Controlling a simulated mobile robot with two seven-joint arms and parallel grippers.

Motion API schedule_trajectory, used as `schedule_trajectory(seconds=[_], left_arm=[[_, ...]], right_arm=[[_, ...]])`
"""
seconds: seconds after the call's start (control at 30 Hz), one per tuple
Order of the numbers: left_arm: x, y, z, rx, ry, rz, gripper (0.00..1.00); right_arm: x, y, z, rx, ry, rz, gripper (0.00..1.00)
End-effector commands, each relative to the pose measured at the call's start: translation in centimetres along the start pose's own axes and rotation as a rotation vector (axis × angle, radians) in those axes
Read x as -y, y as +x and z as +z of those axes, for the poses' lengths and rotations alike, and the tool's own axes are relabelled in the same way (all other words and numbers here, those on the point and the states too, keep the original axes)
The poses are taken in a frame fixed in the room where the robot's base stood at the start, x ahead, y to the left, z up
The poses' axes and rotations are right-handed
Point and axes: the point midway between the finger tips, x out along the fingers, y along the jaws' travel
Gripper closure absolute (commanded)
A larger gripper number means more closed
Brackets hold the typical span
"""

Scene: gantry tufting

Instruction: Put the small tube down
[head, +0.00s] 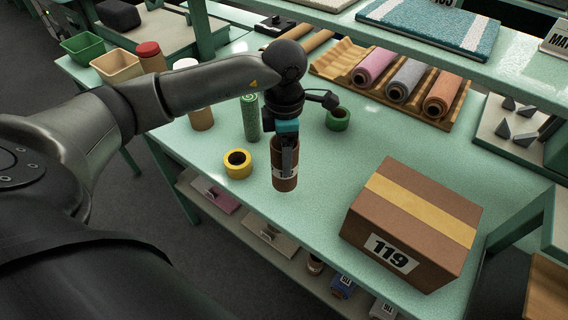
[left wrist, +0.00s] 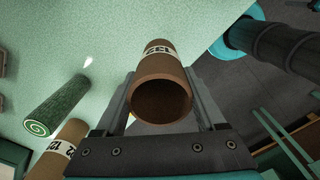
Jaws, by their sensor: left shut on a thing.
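The small tube (head: 283,170) is a brown cardboard cylinder with a white number label. My left gripper (head: 287,160) is shut on it and holds it upright over the green table (head: 325,207) near its front left edge. In the left wrist view the tube (left wrist: 160,88) sits between the two fingers of the gripper (left wrist: 165,100), its open end facing the camera. I cannot tell whether its lower end touches the table. My right gripper is not in view.
A yellow tape roll (head: 238,164) lies just left of the tube. A green roll (head: 250,117), another brown tube (head: 201,115) and a green tape roll (head: 338,119) stand behind. A cardboard box (head: 410,224) marked 119 sits to the right. Free tabletop lies between tube and box.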

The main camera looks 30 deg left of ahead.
Motion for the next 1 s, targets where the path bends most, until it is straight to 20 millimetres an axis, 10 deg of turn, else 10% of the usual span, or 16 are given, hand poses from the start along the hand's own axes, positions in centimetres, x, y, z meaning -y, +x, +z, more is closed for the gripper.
schedule_trajectory(seconds=[0.73,0.77,1.0], left_arm=[[0.0,4.8,0.0,0.000,0.000,0.001,0.84],[0.0,4.7,0.0,0.000,0.000,0.000,0.25],[0.0,4.6,0.0,0.000,0.000,0.000,0.00]], right_arm=[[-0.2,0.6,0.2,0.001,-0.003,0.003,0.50],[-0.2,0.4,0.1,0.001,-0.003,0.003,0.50],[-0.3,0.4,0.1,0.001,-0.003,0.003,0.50]])
